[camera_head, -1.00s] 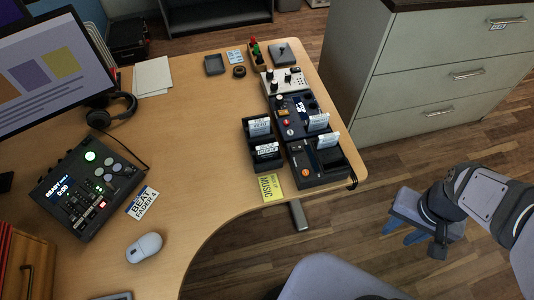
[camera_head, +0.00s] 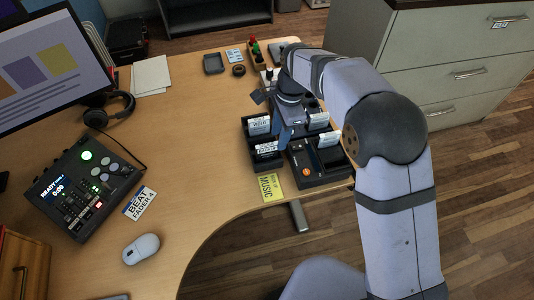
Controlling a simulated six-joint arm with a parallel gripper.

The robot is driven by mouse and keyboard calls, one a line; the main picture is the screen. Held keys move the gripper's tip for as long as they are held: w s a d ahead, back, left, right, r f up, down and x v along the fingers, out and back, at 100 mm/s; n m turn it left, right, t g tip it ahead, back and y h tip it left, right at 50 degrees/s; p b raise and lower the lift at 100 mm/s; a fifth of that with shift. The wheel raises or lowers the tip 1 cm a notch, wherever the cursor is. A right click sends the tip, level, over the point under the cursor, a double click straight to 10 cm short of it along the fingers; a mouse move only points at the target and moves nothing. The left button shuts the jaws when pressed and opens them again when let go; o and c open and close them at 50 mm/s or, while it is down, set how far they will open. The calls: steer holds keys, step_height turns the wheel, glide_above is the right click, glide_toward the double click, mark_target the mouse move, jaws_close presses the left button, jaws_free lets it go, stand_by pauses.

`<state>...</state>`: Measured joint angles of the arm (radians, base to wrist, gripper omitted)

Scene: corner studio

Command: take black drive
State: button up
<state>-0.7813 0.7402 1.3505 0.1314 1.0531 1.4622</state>
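Black slots or holders with white-labelled cards stand near the desk's right edge. One labelled card (camera_head: 259,126) stands in the rear left holder and another (camera_head: 267,149) in the front left holder. A third labelled card (camera_head: 328,140) stands in the black device (camera_head: 318,172) to the right. I cannot tell which of these is the black drive, and the labels are too small to read. My gripper (camera_head: 284,140) points down just right of the two left holders, over or close to them. Its fingers are partly hidden and I cannot see whether they are apart.
My arm covers much of the blue-black device behind. A black mixer (camera_head: 85,185), a white mouse (camera_head: 141,249) and headphones (camera_head: 110,108) are on the left. The middle of the desk (camera_head: 195,125) is clear.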

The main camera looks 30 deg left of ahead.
mark_target(268, 145)
steer(key=shift+s+a+f, duration=0.15)
steer(key=shift+s+a, duration=0.1)
steer(key=shift+a, duration=0.3)
steer(key=shift+s+a+f, duration=0.15)
steer(key=shift+s+a, duration=0.05)
steer(key=shift+a, duration=0.35)
steer(key=shift+s+a+f+p, duration=0.15)
steer(key=shift+f+p, duration=0.25)
steer(key=shift+f, duration=0.8)
steer(key=shift+s+a+f+p, duration=0.15)
steer(key=shift+f+p, duration=0.3)
steer(key=shift+f, duration=0.7)
steer(key=shift+s+a+f+p, duration=0.15)
steer(key=shift+f+p, duration=0.25)
steer(key=shift+f, duration=0.8)
steer(key=shift+d, duration=0.1)
jaws_close()
